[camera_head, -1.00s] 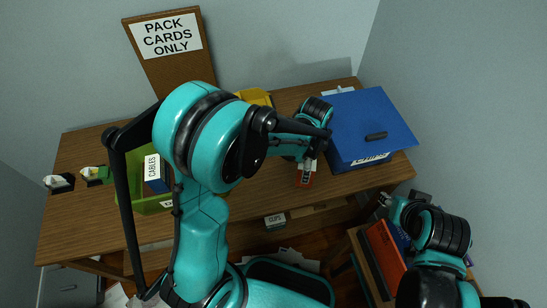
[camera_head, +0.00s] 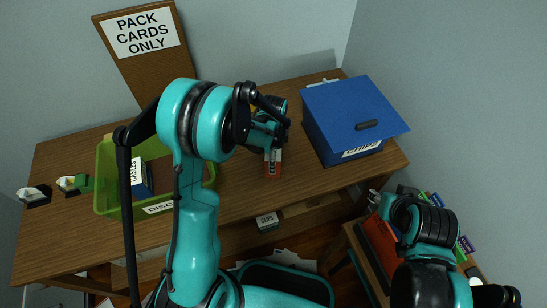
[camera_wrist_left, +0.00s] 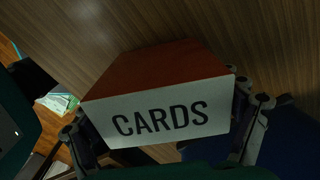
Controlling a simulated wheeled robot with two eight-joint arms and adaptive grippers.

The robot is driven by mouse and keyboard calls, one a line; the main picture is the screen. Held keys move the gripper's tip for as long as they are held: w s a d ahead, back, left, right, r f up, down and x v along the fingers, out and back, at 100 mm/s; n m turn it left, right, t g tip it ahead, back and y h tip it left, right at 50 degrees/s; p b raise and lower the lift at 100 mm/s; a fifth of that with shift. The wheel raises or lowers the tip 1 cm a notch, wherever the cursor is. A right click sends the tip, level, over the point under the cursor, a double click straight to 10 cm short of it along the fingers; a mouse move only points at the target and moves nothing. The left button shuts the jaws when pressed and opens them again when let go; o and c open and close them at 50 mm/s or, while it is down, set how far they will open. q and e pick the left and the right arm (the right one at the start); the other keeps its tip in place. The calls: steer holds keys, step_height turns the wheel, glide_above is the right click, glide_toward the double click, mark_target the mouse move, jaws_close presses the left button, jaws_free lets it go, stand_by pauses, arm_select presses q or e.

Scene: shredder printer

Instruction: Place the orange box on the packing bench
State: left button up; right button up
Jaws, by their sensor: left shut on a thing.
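The orange box (camera_head: 273,163) is over the middle of the wooden packing bench (camera_head: 235,190), left of the blue box. Its white CARDS label faces the left wrist view (camera_wrist_left: 165,122). My left gripper (camera_head: 274,140) is shut on it, with a finger at each side in the left wrist view (camera_wrist_left: 165,110). I cannot tell whether the box touches the bench top. A board reading PACK CARDS ONLY (camera_head: 140,32) stands behind the bench. My right gripper (camera_head: 377,198) is at the lower right, beside the bench; its fingers are too unclear to read.
A green bin (camera_head: 105,185) holding a CABLES box (camera_head: 137,172) stands on the bench's left part. A blue CHIPS box (camera_head: 350,110) with a lid is at the right. A small CLIPS box (camera_head: 266,221) sits under the front edge. A lower stand (camera_head: 350,238) is at the right.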

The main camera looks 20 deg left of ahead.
arm_select(q)
steer(key=o, duration=0.8)
steer(key=shift+f, duration=0.1)
steer(key=shift+o, duration=1.1)
